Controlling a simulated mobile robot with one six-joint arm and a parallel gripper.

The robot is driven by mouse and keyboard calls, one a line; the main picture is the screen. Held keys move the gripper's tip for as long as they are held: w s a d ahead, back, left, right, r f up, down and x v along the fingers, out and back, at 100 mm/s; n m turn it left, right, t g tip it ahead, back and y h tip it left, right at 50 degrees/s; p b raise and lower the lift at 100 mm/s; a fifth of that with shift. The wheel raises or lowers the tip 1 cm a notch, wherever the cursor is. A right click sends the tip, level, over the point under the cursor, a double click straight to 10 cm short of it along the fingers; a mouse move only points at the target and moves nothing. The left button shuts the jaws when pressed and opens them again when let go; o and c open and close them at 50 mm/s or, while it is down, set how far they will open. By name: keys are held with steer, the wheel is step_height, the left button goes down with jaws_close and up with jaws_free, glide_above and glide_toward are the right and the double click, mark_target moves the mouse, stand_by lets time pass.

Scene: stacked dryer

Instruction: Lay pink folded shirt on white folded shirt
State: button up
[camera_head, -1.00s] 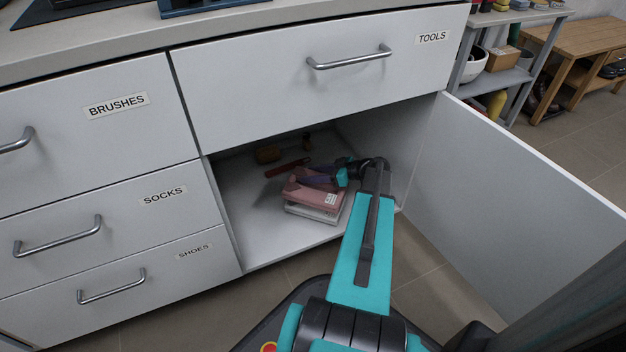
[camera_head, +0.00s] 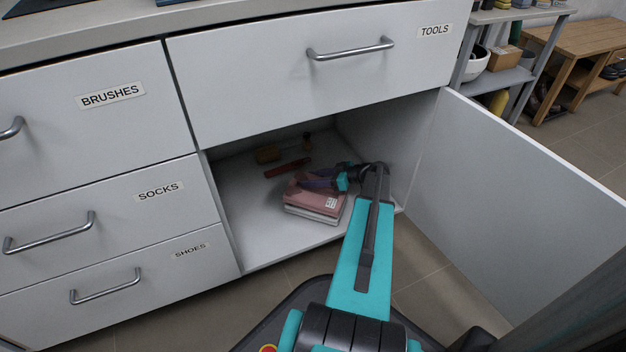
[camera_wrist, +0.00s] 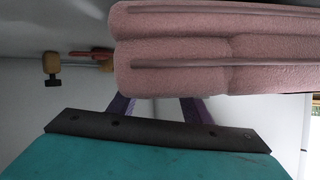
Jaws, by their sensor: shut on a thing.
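The pink folded shirt (camera_head: 306,202) is inside the open cabinet, directly above the white folded shirt (camera_head: 311,217), whose front edge shows beneath it. At this size I cannot tell whether a thin gap is left between them. My gripper (camera_head: 309,183) reaches in from the right and is shut on the pink shirt. In the wrist view the pink shirt (camera_wrist: 215,50) fills the upper right, its folded layers seen close up, and it hides the fingertips. The white shirt cannot be made out clearly in the wrist view.
A red object (camera_head: 288,168) and a brown brush-like object (camera_head: 268,154) lie behind the shirts. The cabinet door (camera_head: 520,200) stands open on the right. The cabinet floor (camera_head: 250,225) is clear left of the shirts.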

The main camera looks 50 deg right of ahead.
steer(key=shift+f+b, duration=0.45)
steer(key=shift+f, duration=0.1)
steer(key=o, duration=1.2)
steer(key=shift+r, duration=0.15)
steer(key=shift+r+p, duration=0.65)
steer(key=shift+p, duration=0.15)
steer(key=p+v, duration=0.2)
steer(key=v, duration=0.5)
steer(key=shift+s+p, duration=0.25)
steer(key=shift+p, duration=0.15)
